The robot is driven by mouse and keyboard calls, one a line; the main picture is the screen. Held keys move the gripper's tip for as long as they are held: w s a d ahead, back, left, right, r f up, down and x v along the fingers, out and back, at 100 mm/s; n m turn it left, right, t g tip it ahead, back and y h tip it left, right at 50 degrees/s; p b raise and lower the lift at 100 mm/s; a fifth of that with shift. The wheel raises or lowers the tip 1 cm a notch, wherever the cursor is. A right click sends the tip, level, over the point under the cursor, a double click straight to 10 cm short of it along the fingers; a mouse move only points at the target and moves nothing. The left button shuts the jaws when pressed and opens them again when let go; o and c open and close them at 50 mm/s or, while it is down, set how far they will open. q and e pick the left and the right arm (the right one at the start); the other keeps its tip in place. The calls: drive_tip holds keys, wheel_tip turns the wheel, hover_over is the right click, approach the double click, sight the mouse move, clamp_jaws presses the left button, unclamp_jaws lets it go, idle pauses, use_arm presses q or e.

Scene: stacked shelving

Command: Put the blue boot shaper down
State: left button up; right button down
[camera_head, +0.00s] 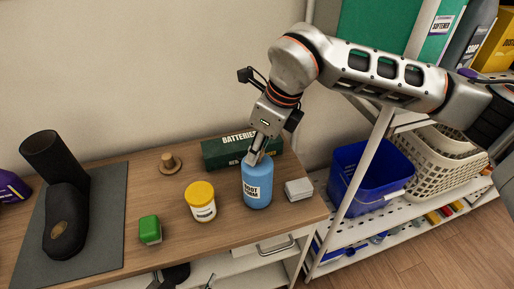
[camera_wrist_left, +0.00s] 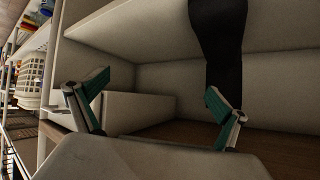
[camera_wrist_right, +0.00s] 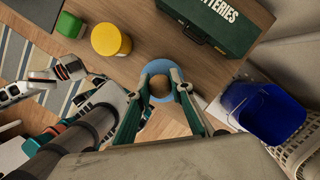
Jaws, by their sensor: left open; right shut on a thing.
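The blue boot shaper (camera_head: 257,187) is a rounded, bottle-like form with a white label, upright near the right end of the wooden tabletop (camera_head: 172,185). My right gripper (camera_head: 257,156) reaches down from above and is shut on its top. The right wrist view shows its blue rim (camera_wrist_right: 160,66) around a brown centre between the fingers (camera_wrist_right: 162,85). I cannot tell whether its base touches the table. My left gripper (camera_wrist_left: 155,92) is open and empty, facing a pale shelf compartment. A black, shaft-like thing (camera_wrist_left: 217,45) is beyond its fingers.
Around the shaper are a yellow-lidded jar (camera_head: 201,201), a grey-white box (camera_head: 299,189) and a green batteries box (camera_head: 240,149). Further left are a green block (camera_head: 150,229), a wooden knob (camera_head: 170,163) and a black boot (camera_head: 65,220) on a grey mat (camera_head: 108,210). A blue bin (camera_head: 365,180) stands right.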

drive_tip(key=shift+f, duration=0.1)
drive_tip(key=c, duration=1.8)
unclamp_jaws()
drive_tip(key=shift+r, duration=0.4)
drive_tip(key=b+v, duration=0.1)
drive_tip(key=v, duration=1)
drive_tip(key=shift+s+d+r+b, duration=0.1)
drive_tip(key=shift+d+r+b, duration=0.15)
drive_tip(key=shift+b, duration=0.1)
